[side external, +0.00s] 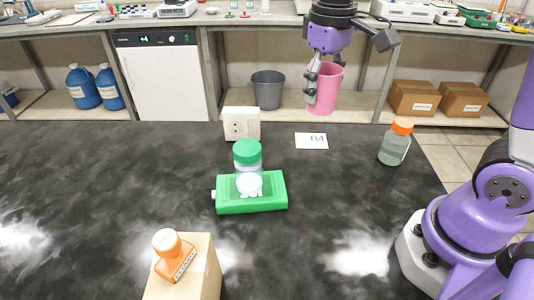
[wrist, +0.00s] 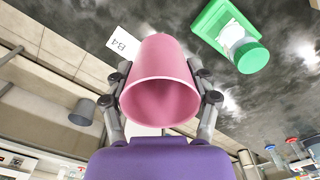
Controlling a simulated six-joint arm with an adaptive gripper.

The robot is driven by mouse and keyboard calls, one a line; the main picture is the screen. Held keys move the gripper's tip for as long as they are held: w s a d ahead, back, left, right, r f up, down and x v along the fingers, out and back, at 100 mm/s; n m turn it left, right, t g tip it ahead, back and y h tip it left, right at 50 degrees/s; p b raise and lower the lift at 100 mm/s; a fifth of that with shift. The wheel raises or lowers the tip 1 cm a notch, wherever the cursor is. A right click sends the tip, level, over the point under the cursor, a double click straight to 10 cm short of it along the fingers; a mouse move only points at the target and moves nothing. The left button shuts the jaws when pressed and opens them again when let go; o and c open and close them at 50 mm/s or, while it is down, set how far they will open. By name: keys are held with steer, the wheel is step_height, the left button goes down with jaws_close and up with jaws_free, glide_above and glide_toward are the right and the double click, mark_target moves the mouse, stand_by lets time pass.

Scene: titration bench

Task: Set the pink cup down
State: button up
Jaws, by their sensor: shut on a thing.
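The pink cup (side external: 325,88) is held upright by my gripper (side external: 324,78), above the far edge of the dark bench in the side view. In the wrist view the cup (wrist: 161,88) sits between the two fingers of my gripper (wrist: 163,95), which touch its sides, and its open mouth faces the camera. The cup looks empty inside. A white card marked B4 (side external: 311,141) lies on the bench below and in front of the cup. The card also shows beside the cup in the wrist view (wrist: 122,43).
A green tray-like block (side external: 265,203) with a green-capped jar (side external: 248,155) is at mid-bench. A white socket box (side external: 241,123) stands behind it. An orange-capped bottle (side external: 396,141) stands right of the card.

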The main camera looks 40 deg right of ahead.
steer(key=w+a+r+m, duration=0.1)
steer(key=w+r+m, duration=0.1)
steer(key=w+r, duration=0.4)
steer(key=w+a+f+n, duration=0.1)
steer(key=a+f+n, duration=0.1)
steer(key=a, duration=0.5)
steer(key=w+a+f+n, duration=0.1)
steer(key=w+a+n, duration=0.1)
steer(key=a, duration=0.5)
steer(key=s+a+f+n, duration=0.4)
steer(key=a+f, duration=0.1)
steer(key=a, duration=0.5)
steer(key=s+a+f+n, duration=0.3)
steer(key=a+f, duration=0.3)
steer(key=a, duration=0.3)
steer(key=f, duration=0.7)
steer(key=shift+s+a+f, duration=0.1)
steer(key=shift+s+a, duration=0.05)
steer(key=shift+a, duration=0.15)
steer(key=shift+f, duration=0.25)
steer(key=shift+f, duration=0.15)
steer(key=o, duration=1)
steer(key=shift+c, duration=0.2)
